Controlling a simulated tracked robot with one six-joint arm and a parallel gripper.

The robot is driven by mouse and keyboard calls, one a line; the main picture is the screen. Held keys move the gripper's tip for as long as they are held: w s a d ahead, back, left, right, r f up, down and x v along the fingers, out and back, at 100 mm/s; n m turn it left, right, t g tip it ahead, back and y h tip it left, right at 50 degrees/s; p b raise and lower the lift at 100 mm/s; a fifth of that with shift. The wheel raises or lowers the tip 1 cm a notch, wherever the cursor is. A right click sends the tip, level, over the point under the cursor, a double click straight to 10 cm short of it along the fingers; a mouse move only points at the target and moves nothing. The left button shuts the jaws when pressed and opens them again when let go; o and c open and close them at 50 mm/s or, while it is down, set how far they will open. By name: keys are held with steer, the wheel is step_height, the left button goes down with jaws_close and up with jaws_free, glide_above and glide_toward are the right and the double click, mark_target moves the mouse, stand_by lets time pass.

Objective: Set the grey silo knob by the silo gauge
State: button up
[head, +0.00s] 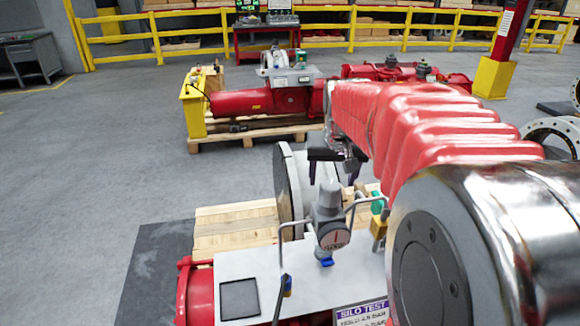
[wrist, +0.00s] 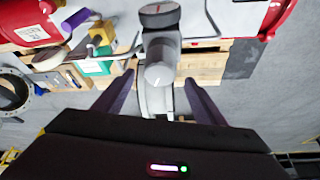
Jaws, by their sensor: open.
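The grey silo knob (head: 329,193) tops a grey regulator on a white panel in the head view. The silo gauge (head: 334,239), a round dial with a red mark, faces me below the knob; its reading is too small to tell. My gripper (head: 333,174) is just above and behind the knob, with dark fingers pointing down. In the wrist view the knob (wrist: 159,75) lies between the open fingertips (wrist: 159,82), with a gap visible on both sides. The gauge (wrist: 160,13) is at the top edge there, its face seen at a slant.
A sign reading "SILO TEST" (head: 361,312) sits at the panel's front, partly cut off. Bent metal tubes (head: 281,240) flank the regulator. A green part (head: 378,203) stands to the right. My red-sleeved arm covers the right side. Open floor lies left.

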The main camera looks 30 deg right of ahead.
mark_target(331, 185)
steer(key=shift+x, duration=2.35)
steer(key=shift+c, duration=0.5)
steer(key=c, duration=1)
